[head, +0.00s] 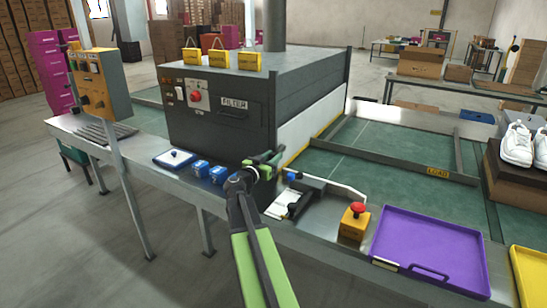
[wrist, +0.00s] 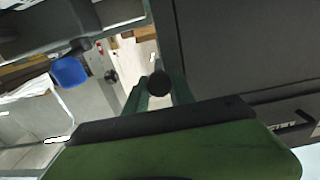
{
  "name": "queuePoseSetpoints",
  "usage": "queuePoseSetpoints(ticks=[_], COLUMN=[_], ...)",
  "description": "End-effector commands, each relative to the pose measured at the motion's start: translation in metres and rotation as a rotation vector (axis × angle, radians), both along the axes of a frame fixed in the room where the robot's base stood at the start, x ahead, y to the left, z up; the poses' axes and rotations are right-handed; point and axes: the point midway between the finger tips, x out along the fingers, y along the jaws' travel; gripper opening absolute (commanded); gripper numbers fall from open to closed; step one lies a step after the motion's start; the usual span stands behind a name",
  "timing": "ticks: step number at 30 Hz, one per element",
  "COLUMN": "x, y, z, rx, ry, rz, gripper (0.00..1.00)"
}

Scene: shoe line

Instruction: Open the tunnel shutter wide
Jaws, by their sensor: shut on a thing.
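The tunnel is a dark grey box (head: 215,105) standing over the green conveyor. The tunnel shutter (head: 312,118) is a pale panel on its right side with a yellow lower edge. The panel reaches down close to the belt; I cannot tell whether there is a gap. My gripper (head: 273,162) is at the near lower corner of the tunnel, beside the shutter's near end. In the wrist view, a round black knob (wrist: 158,82) sits between the fingertips, and the jaws are shut on it. How the knob joins the shutter is hidden.
A blue-knobbed lever (head: 293,177) and a clipboard (head: 290,204) lie just right of my gripper. A red-topped stop button (head: 355,218) and purple tray (head: 430,248) are further right. White shoes (head: 517,145) sit on a box at right.

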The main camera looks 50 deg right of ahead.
Motion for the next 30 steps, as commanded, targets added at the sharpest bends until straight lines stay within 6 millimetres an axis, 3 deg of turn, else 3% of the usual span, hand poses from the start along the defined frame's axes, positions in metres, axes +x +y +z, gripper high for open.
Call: queuePoseSetpoints(ticks=[22, 30], x=[0.003, 0.002], y=[-0.002, 0.0], z=[0.002, 0.031], rx=[0.0, 0.0], ry=[0.0, 0.0], rz=[0.007, 0.007], gripper=[0.0, 0.0])
